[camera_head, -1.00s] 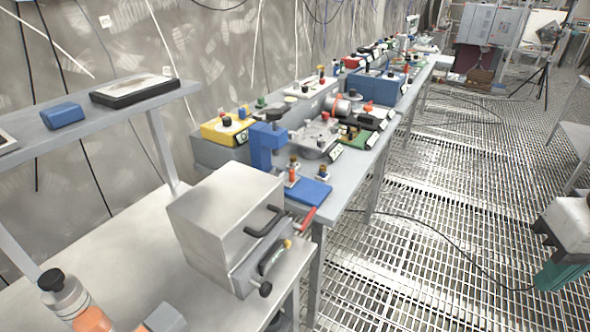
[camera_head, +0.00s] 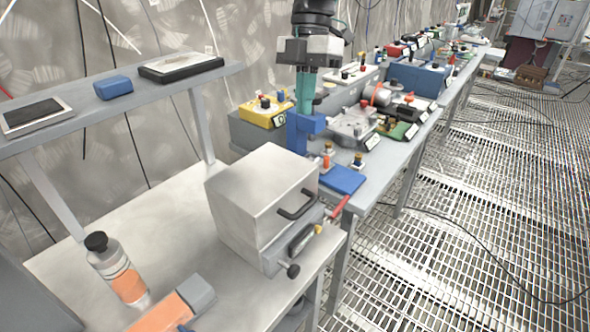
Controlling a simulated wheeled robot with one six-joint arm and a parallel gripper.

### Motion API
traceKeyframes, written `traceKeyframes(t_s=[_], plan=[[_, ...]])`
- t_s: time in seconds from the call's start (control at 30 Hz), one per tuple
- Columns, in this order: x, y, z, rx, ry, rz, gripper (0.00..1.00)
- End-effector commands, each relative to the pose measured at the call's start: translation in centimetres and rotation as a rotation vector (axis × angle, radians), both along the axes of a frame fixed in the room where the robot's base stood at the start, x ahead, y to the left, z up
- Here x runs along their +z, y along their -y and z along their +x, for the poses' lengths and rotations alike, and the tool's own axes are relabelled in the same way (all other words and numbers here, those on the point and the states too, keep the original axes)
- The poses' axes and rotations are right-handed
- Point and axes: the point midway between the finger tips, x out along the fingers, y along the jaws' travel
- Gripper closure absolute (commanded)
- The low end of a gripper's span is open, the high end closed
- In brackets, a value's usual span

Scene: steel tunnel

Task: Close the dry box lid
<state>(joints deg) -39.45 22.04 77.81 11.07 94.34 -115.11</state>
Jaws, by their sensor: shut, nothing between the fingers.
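A metal box (camera_head: 262,200) with a smooth flat top stands on the near bench in the head view. It is the likeliest dry box, though no label on it is readable. A black bar handle (camera_head: 298,207) is on its front, above a lower section with a dark slot, a yellow part and a black knob (camera_head: 293,271). I see no raised lid on it; whether a front part stands ajar I cannot tell. My gripper (camera_head: 305,113) points down with its teal fingers shut and empty. In the picture it is beyond the box, over a blue upright block (camera_head: 303,133).
A bottle (camera_head: 121,270) with an orange band and an orange-grey item (camera_head: 172,308) are at the near left. A shelf (camera_head: 105,108) with a tablet and blue case is above. Crowded benches run to the back. The grated floor at right is largely clear.

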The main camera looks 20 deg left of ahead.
Motion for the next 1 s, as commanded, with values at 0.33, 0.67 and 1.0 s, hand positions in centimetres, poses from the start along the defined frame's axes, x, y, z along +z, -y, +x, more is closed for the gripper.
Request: traceKeyframes(t_s=[0.33, 0.67, 1.0], plan=[[-3.4, -1.6, -1.2, 0.082, -0.014, 0.017, 1.00], [-10.0, -1.5, -3.4, 0.080, -0.014, 0.016, 1.00], [-13.5, -0.2, -3.9, 0.078, -0.011, 0.018, 1.00]])
